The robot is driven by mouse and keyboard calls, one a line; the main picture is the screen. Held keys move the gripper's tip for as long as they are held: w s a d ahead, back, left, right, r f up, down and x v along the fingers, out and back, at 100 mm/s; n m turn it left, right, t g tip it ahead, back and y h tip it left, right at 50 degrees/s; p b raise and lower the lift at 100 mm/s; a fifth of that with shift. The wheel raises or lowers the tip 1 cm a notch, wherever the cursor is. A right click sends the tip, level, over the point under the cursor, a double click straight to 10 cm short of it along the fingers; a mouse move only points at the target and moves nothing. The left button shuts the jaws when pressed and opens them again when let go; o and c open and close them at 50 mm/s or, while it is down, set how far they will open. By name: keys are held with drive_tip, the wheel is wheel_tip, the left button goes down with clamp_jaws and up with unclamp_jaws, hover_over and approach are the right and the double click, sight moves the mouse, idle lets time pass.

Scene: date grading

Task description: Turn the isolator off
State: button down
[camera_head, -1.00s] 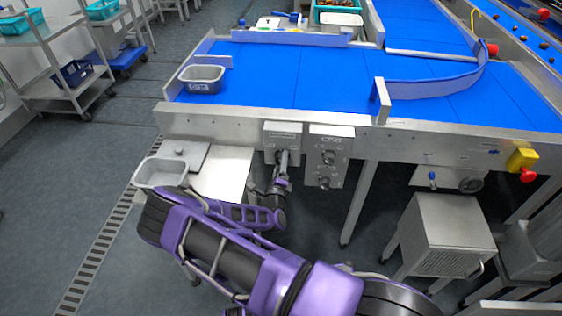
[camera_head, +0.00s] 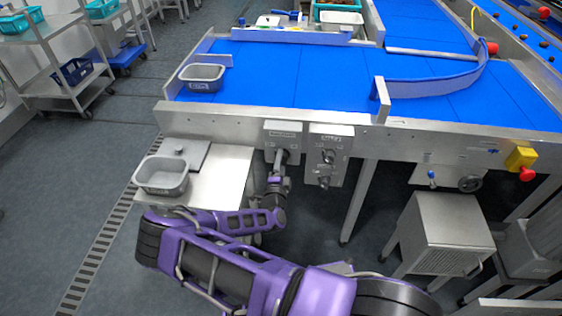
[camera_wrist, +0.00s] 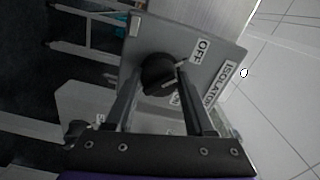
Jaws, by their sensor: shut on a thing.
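The isolator is a grey box (camera_head: 282,133) on the front rail of the blue conveyor table. In the wrist view its plate (camera_wrist: 213,62) carries the labels OFF, ISOLATOR and a partly covered ON. A round black knob (camera_wrist: 157,72) with a pale line sits on the plate. I cannot tell for sure which label the line points to. My gripper (camera_wrist: 158,76) has one finger on each side of the knob and is shut on it. In the head view my gripper (camera_head: 281,160) is against the box front and hides the knob.
A second grey control box (camera_head: 329,143) with dark knobs hangs close to the right of the isolator. A steel side shelf (camera_head: 218,180) with a grey tub (camera_head: 162,176) is to the left. A yellow and red stop button (camera_head: 522,160) is further right.

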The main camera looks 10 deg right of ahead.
idle(0.4)
drive_tip(key=shift+c, duration=1.3)
unclamp_jaws()
drive_tip(key=v, duration=1.7)
drive_tip(key=shift+s, duration=0.2)
